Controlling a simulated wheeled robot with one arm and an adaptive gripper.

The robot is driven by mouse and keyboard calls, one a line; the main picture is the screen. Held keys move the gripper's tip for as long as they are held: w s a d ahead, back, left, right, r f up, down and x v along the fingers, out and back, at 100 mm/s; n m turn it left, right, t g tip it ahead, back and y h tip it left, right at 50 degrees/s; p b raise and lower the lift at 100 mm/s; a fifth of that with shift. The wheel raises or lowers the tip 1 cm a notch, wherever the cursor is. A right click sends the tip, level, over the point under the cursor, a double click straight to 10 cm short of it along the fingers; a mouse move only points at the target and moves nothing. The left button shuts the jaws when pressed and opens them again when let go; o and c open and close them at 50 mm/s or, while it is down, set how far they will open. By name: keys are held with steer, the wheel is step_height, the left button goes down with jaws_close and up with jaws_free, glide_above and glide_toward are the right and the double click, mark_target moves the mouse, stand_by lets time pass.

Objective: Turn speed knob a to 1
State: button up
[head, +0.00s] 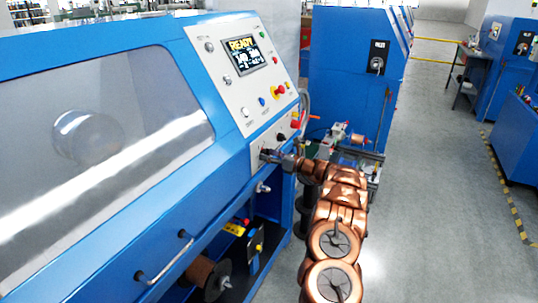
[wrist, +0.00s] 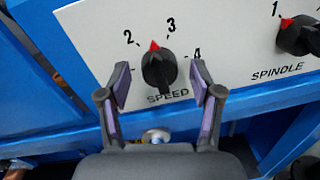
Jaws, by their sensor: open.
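The speed knob (wrist: 158,72) is black with a red pointer tip, above the word SPEED on a white panel (wrist: 95,30). Its pointer aims up and slightly left, between the 2 and the 3. The 4 is at its right; the 1 is hidden, probably behind the left finger. My gripper (wrist: 160,77) is open, with one finger on each side of the knob and a visible gap to it. In the head view my gripper (head: 271,156) is at the lower part of the blue machine's panel, and the knob cannot be made out there.
A second knob labelled SPINDLE (wrist: 302,38) is to the right, its red pointer near its 1. In the head view a screen reading READY (head: 242,52) and several buttons sit on the panel above my gripper. The grey floor (head: 430,180) to the right is clear.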

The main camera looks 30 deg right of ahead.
steer(key=shift+w, duration=0.1)
steer(key=c, duration=1.1)
steer(key=shift+f, duration=0.1)
steer(key=shift+c, duration=0.2)
